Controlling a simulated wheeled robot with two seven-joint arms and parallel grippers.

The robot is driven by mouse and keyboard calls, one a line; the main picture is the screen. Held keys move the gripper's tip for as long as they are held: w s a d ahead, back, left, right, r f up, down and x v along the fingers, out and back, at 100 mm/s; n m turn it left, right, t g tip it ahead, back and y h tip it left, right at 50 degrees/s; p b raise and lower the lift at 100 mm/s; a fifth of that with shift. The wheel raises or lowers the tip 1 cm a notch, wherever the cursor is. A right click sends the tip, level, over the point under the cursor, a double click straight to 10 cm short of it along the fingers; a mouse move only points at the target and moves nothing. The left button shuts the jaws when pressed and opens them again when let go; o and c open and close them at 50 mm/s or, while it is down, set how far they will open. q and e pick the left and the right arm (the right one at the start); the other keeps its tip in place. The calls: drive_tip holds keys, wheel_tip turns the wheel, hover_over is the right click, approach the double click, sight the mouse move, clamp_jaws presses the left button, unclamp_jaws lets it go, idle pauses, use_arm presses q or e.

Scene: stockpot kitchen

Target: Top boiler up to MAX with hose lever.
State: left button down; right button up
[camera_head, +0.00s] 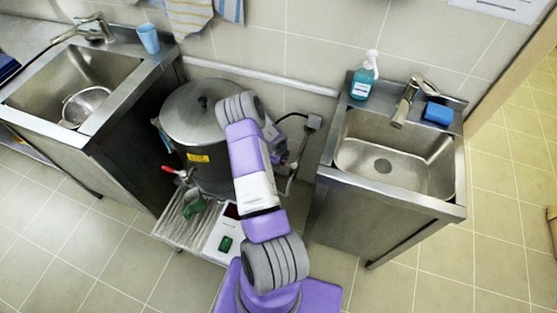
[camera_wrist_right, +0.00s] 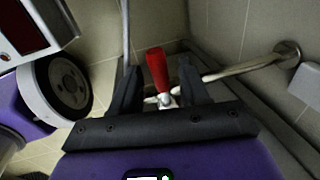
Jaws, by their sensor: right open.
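The boiler (camera_head: 192,118) is a steel pot with a lid and a yellow label, between the two sink units in the head view. My arm covers its right side. No MAX mark or water level can be made out. In the right wrist view a red lever (camera_wrist_right: 157,68) on a metal valve stands upright between the fingers of my right gripper (camera_wrist_right: 158,88). The gripper is open, with a finger on each side and visible gaps to the lever. In the head view this gripper is hidden behind my arm. My left gripper is out of view.
A red-handled tap (camera_head: 176,172) is at the boiler's front left, above a slatted tray (camera_head: 172,228) with a green item (camera_head: 193,204). A control box (camera_head: 222,238) sits beside it. A metal pipe (camera_wrist_right: 248,68) runs to the wall. The right sink (camera_head: 385,165) is empty.

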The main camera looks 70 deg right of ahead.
wheel_tip(320, 180, up, 8)
drive_tip(key=a+p, duration=0.1)
drive_tip(key=p, duration=0.1)
drive_tip(key=shift+a+f+p, duration=0.25)
drive_tip(key=shift+p, duration=0.15)
drive_tip(key=shift+w, duration=0.1)
drive_tip(key=w+a+f+n+y, duration=0.1)
drive_tip(key=w+a+f+n, duration=0.1)
drive_tip(key=w+a+n, duration=0.35)
drive_tip(key=w+a+f+n+y, duration=0.1)
drive_tip(key=w+a+f+n, duration=0.1)
drive_tip(key=a+n, duration=0.65)
drive_tip(key=w+a+f+n+y, duration=0.1)
drive_tip(key=w+a+f+n, duration=0.2)
drive_tip(key=a, duration=0.8)
drive_tip(key=a+r+n+y, duration=0.1)
drive_tip(key=a+r+n, duration=0.1)
drive_tip(key=a+n, duration=0.6)
drive_tip(key=a+r+n+y, duration=0.2)
drive_tip(key=a+n, duration=0.7)
drive_tip(key=a, duration=1)
drive_tip(key=shift+w+r+t, duration=0.25)
drive_tip(key=shift+r+t, duration=0.15)
drive_tip(key=shift+r, duration=0.25)
drive_tip(key=shift+d, duration=0.2)
